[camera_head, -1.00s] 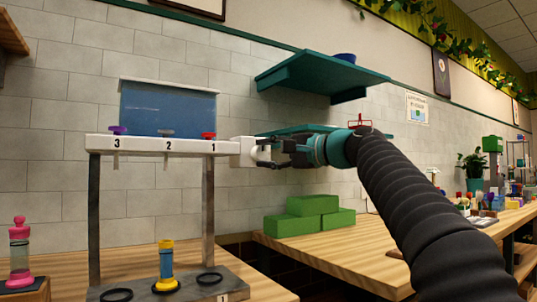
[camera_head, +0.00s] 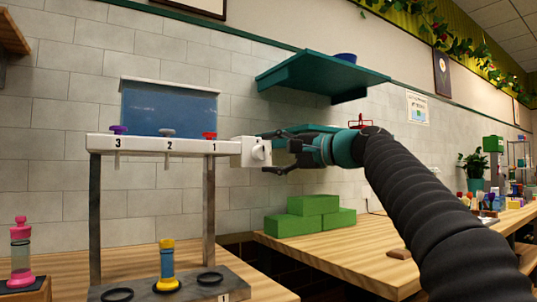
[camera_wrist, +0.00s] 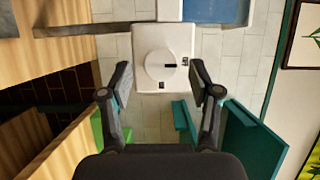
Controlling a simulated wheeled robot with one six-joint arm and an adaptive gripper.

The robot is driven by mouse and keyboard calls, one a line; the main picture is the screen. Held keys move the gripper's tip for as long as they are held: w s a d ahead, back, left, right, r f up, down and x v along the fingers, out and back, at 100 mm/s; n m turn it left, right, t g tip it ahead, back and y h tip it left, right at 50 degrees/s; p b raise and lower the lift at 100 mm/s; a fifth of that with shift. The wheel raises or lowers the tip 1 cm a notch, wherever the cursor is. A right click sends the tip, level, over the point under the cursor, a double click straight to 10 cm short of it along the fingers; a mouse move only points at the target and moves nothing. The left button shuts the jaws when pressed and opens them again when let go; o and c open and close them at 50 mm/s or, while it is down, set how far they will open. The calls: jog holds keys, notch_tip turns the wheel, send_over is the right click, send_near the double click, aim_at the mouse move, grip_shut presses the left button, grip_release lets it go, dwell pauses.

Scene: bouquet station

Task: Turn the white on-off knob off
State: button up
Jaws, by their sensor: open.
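The white on-off knob (camera_head: 258,152) is on a white box (camera_head: 243,151) at the right end of the dispenser bar. In the wrist view the round knob (camera_wrist: 157,66) faces me, and its black mark points right toward a small label (camera_wrist: 185,61). A second label (camera_wrist: 163,85) is below the knob on the box face (camera_wrist: 176,38). My gripper (camera_head: 273,152) is open and empty, just right of the knob. In the wrist view my gripper (camera_wrist: 159,78) has one finger on each side of the knob, with a gap on both sides.
The dispenser bar (camera_head: 140,146) carries purple, grey and red valves below a blue tank (camera_head: 168,108). A teal shelf (camera_head: 320,72) is above my arm. Green blocks (camera_head: 308,215) sit on the wooden table (camera_head: 340,245) below. A yellow-topped vial (camera_head: 166,262) stands under the bar.

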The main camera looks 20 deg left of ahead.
jog(key=v, duration=1)
jog(key=shift+s+d, duration=0.15)
jog(key=shift+d, duration=0.25)
jog(key=shift+r, duration=0.1)
